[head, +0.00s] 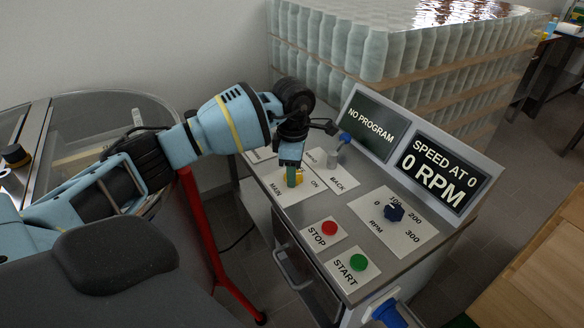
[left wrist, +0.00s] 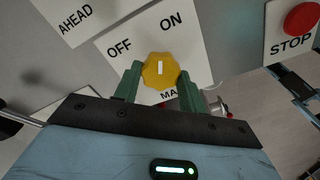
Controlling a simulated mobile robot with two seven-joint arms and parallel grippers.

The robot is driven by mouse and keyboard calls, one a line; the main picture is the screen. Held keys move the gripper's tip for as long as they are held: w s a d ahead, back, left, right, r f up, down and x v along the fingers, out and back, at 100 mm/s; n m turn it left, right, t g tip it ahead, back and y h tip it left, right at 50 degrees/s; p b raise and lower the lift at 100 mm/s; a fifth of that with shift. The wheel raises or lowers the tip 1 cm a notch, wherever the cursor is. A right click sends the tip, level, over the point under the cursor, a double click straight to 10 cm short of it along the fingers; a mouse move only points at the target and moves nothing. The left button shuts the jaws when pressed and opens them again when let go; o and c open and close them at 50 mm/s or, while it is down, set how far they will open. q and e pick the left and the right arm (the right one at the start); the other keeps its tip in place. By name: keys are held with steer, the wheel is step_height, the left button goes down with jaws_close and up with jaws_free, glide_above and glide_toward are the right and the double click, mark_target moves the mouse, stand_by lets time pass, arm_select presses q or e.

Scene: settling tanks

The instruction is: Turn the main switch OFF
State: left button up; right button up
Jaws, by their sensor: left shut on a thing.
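The main switch is a yellow knob (left wrist: 160,72) on a white plate (left wrist: 190,50) marked OFF, ON and MAIN. Its white mark points straight up in the left wrist view, between the two words and nearer to ON. In the head view a little yellow of the switch (head: 299,176) shows beside the fingers. My left gripper (head: 291,178) comes down on it from above. Its green fingers (left wrist: 160,85) stand on both sides of the knob and are shut on it. My right gripper is not in view.
The screens read NO PROGRAM (head: 370,126) and 0 RPM (head: 437,175). Stacked jars (head: 400,50) stand behind.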

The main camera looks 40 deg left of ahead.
arm_select(q)
steer(key=n, duration=0.1)
steer(key=n+p, duration=0.1)
steer(key=shift+r+n, duration=0.25)
steer(key=shift+n, duration=0.15)
steer(key=n+p, duration=0.2)
steer(key=n, duration=0.2)
steer(key=shift+n+p, duration=0.6)
steer(key=shift+n, duration=0.4)
steer(key=shift+f+n+p, duration=0.15)
steer(key=shift+n+p, duration=0.5)
steer(key=shift+n, duration=1.05)
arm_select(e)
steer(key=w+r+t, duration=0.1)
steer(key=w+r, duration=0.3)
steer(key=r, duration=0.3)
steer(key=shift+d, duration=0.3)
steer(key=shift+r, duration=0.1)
arm_select(q)
steer(key=o, duration=1)
steer(key=shift+f, duration=0.1)
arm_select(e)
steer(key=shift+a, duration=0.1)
